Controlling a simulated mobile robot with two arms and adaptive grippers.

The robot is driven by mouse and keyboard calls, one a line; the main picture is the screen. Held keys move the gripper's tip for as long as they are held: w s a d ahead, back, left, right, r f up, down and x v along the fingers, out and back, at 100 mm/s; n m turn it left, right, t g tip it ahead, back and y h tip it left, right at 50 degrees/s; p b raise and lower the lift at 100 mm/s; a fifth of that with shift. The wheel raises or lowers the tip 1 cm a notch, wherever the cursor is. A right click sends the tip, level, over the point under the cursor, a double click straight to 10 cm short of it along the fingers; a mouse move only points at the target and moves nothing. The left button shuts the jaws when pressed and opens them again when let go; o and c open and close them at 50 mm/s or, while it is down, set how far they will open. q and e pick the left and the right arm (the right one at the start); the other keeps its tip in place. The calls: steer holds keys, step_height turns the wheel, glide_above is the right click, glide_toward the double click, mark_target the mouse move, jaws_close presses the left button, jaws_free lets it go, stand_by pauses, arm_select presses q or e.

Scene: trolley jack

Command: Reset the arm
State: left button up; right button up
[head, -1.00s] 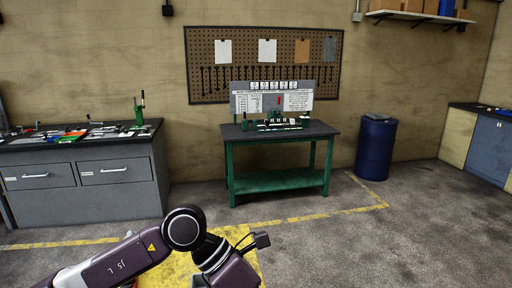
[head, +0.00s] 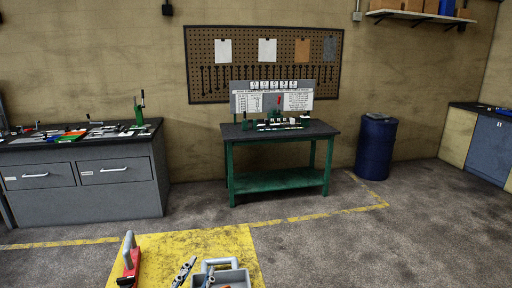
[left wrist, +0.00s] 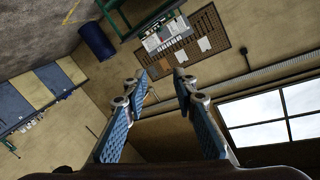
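My left gripper (left wrist: 161,84) shows in the left wrist view, its two blue-padded fingers apart with nothing between them. That view is tilted and looks across the room, with the pegboard, window and blue drum beyond the fingers. No arm or gripper of mine shows in the head view. A red jack-like tool (head: 130,262) with a grey handle stands on a yellow surface (head: 175,246) at the bottom of the head view. My right gripper is not in view.
A grey tray (head: 240,278) and a metal part (head: 184,272) are on the yellow surface, cut off by the frame. A green workbench (head: 280,183) stands ahead, grey drawers (head: 85,185) at left, a blue drum (head: 376,148) at right. The floor between is clear.

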arm_select(q)
steer(key=s+a+f+n+g+y, duration=0.1)
steer(key=s+a+f+n+g, duration=0.15)
steer(key=s+f, duration=0.4)
steer(key=s+a+f+n+g+y, duration=0.1)
steer(key=s+a+f+g, duration=0.25)
steer(key=f, duration=0.55)
steer(key=s+a+f+n+g, duration=0.1)
steer(key=s+f+g, duration=0.35)
steer(key=s, duration=0.45)
steer(key=s+a+f+n+g, duration=0.1)
steer(key=s+f+g, duration=0.3)
steer(key=s, duration=0.5)
step_height(320, 180, down, 30)
steer(key=b, duration=0.5)
steer(key=s+a+f+b, duration=0.1)
steer(key=s+f+b, duration=0.1)
steer(key=s+f, duration=0.7)
steer(key=s+a+f+g+b, duration=0.1)
steer(key=s+f+b, duration=0.2)
steer(key=s+f, duration=0.6)
step_height(320, 180, down, 5)
steer(key=shift+s+a+f+m, duration=0.1)
steer(key=shift+s+a+m, duration=0.15)
steer(key=shift+a+m, duration=0.1)
steer(key=shift+d, duration=0.1)
